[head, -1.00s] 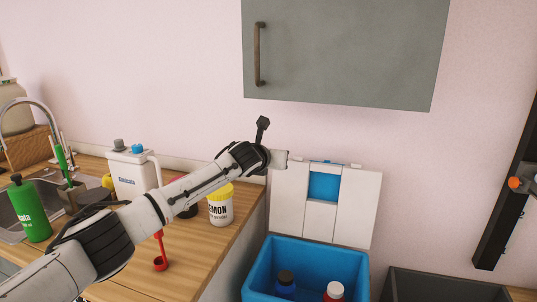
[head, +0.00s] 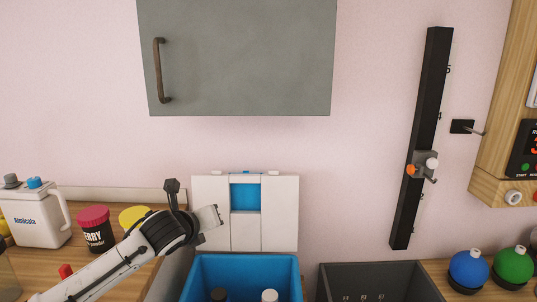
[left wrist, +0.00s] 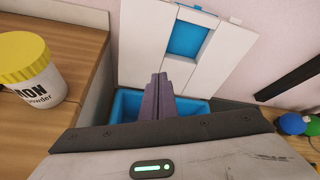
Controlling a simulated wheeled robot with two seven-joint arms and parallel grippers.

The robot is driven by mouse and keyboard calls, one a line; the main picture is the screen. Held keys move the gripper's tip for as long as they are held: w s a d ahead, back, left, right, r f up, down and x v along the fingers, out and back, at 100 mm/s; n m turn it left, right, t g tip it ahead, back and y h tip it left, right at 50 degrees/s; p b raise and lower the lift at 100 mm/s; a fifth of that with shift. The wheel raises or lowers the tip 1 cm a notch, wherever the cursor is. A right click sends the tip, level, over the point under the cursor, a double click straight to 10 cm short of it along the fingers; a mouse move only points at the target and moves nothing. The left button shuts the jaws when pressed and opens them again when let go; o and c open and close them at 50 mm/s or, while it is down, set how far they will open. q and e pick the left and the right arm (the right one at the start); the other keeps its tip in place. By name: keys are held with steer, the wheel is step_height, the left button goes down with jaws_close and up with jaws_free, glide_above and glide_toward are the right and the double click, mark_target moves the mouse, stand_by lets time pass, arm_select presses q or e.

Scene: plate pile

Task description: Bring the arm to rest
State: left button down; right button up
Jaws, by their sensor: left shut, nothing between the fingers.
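My left arm comes in from the lower left in the head view, with a white forearm and a black wrist joint. My left gripper (head: 212,216) is in front of the left part of the white lid of a blue bin. In the left wrist view, its dark fingers (left wrist: 160,90) are together with nothing between them, in front of the blue bin (left wrist: 127,104). My right gripper is in neither view.
The blue bin (head: 246,262) holds bottles, and its white lid (head: 280,215) stands open. A dark bin (head: 380,270) is to its right. A grey cabinet (head: 240,60) hangs above. Left, a wooden counter carries a red-lidded jar (head: 96,232) and a yellow-lidded lemon jar (left wrist: 28,68).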

arm_select(q)
steer(key=s+d+f+n+g+h, duration=0.1)
steer(key=s+d+f+n+g, duration=0.15)
steer(key=s+f+n, duration=0.7)
steer(key=s+d+f+n+g+h, duration=0.15)
steer(key=s+d+f+n, duration=0.35)
steer(key=s, duration=0.7)
steer(key=s+a+f+n+g+y, duration=0.1)
steer(key=s+a+f+n, duration=0.1)
steer(key=s+a+n, duration=0.45)
steer(key=s+a+f+n+g+y, duration=0.15)
steer(key=s+n, duration=0.25)
steer(key=s, duration=0.6)
steer(key=s+a+f+n+g+y, duration=0.1)
steer(key=s+a+f+n+g, duration=0.25)
steer(key=s, duration=0.55)
steer(key=w+d+f+t+h, duration=0.1)
steer(key=w+d+f+t, duration=0.1)
steer(key=f, duration=0.4)
steer(key=w+d+f+n+t+h, duration=0.1)
steer(key=w+d+f+t, duration=0.1)
steer(key=f+t, duration=0.2)
steer(key=shift+w+d+f+t, duration=0.25)
steer(key=shift+f+t, duration=0.05)
steer(key=shift+f, duration=0.55)
steer(key=shift+a+n, duration=0.1)
steer(key=shift+n, duration=0.25)
